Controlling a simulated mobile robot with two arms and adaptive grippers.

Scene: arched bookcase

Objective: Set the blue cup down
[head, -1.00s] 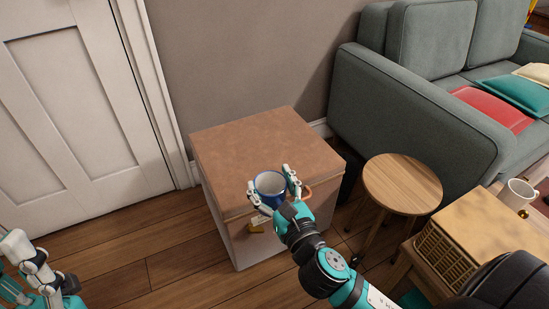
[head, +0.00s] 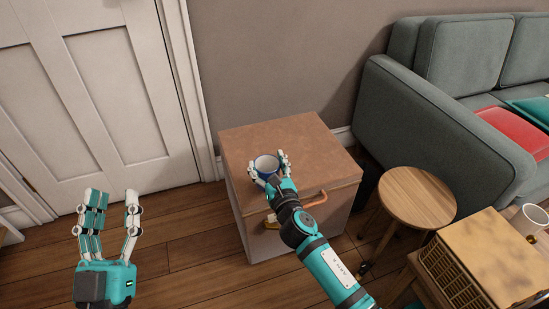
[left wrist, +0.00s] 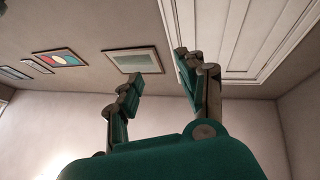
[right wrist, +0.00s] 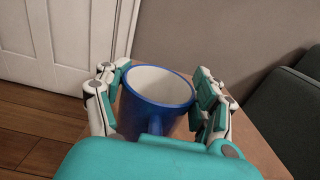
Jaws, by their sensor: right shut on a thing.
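The blue cup (head: 265,164), blue outside and white inside, is upright over the brown top of the box-shaped cabinet (head: 315,143). My right gripper (head: 270,168) is shut around it from the near side. In the right wrist view the blue cup (right wrist: 157,92) sits between the fingers of my right gripper (right wrist: 157,105), its handle facing my palm. I cannot tell whether its base touches the top. My left gripper (head: 110,212) is open and empty, fingers up, in front of the door; the left wrist view shows it too (left wrist: 160,95).
A round wooden stool (head: 417,197) stands right of the cabinet, with a grey sofa (head: 440,130) behind it. A wooden crate (head: 485,255) and a white mug (head: 529,220) are at the lower right. The cabinet top around the cup is clear.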

